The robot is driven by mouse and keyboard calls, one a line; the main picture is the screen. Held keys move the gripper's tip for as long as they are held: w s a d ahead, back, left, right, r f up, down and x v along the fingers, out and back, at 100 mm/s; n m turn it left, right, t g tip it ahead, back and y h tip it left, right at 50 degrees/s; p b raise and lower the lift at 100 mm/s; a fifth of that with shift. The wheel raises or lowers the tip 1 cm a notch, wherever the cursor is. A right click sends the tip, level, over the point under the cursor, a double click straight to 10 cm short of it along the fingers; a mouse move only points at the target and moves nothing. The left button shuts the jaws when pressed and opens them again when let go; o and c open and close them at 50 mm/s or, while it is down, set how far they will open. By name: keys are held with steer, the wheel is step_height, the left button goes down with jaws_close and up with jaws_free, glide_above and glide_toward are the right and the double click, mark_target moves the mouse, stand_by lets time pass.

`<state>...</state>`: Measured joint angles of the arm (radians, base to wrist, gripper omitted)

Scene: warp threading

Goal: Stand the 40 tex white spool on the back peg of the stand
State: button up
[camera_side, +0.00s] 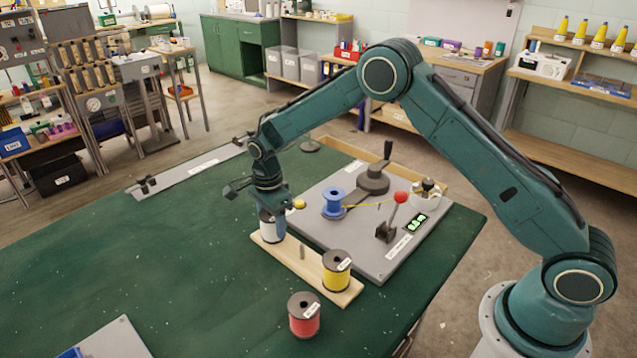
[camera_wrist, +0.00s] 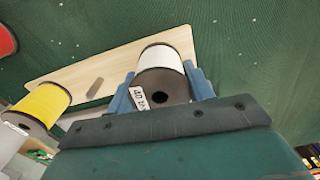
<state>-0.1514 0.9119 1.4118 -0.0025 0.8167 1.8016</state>
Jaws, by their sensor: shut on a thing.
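The white spool (camera_side: 267,227) has dark ends and is upright at the back end of the pale wooden stand (camera_side: 289,257). My gripper (camera_side: 272,220) points down and is shut on the white spool. In the wrist view the white spool (camera_wrist: 163,58) sits between the blue fingers, with a partly readable label on its dark end. The back peg is hidden by the spool, and I cannot tell whether the spool touches the board. A bare middle peg (camera_side: 302,251) also shows in the wrist view (camera_wrist: 95,87). A yellow spool (camera_side: 336,271) stands at the stand's front end.
A red spool (camera_side: 304,315) stands on the green table (camera_side: 190,270) in front of the stand. A grey plate (camera_side: 375,262) with a blue spool (camera_side: 334,203) and a red-knobbed lever (camera_side: 393,220) lies right of the stand.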

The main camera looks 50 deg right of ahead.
steer(key=shift+f, duration=0.2)
steer(key=o, duration=1.1)
steer(key=shift+r, duration=0.1)
